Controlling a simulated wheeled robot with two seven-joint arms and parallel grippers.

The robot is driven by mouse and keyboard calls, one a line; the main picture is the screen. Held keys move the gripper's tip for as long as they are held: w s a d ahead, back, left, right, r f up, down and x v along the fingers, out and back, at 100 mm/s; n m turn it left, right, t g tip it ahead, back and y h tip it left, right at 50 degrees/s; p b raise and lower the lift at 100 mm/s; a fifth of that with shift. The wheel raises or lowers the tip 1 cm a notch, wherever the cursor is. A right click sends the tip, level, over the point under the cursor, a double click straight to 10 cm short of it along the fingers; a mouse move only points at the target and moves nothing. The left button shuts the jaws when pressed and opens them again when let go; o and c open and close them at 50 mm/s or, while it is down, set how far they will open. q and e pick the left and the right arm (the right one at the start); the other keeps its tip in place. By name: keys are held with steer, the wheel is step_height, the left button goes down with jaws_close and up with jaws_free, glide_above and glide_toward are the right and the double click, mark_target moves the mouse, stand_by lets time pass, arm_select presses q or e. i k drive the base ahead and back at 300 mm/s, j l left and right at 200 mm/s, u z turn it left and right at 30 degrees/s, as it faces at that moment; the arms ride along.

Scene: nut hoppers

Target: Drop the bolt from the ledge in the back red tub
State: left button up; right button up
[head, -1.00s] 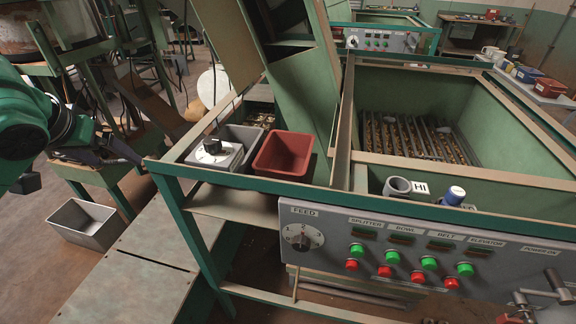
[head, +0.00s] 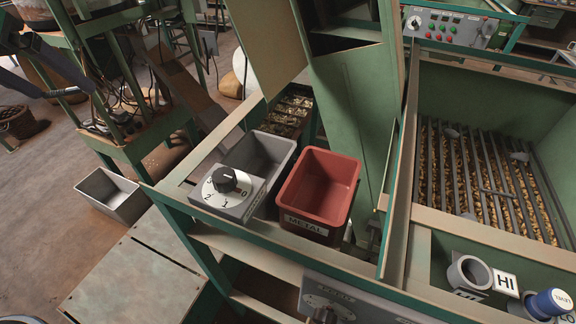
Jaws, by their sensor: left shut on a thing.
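A red tub (head: 318,188) with a METAL label on its front stands in the green frame, right of a grey tub (head: 262,158). It looks empty inside. My left gripper (head: 68,92) is at the far left edge, well left of the tubs and over the floor. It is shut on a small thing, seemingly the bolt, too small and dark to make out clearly. No bolt shows clearly on any ledge. My right gripper is not in view.
A white dial box (head: 232,192) sits in front of the grey tub. A green chute (head: 350,110) rises behind the red tub. At right is a hopper with a grate (head: 470,185) over nuts. A grey bin (head: 108,195) stands on the floor at left.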

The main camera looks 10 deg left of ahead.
mark_target(308, 204)
steer(key=i, duration=0.25)
steer(key=k+l+z, duration=0.1)
steer(key=l, duration=0.2)
steer(key=k+l+z, duration=0.25)
steer(key=l, duration=0.4)
steer(key=k+l+z, duration=0.15)
steer(key=l, duration=0.2)
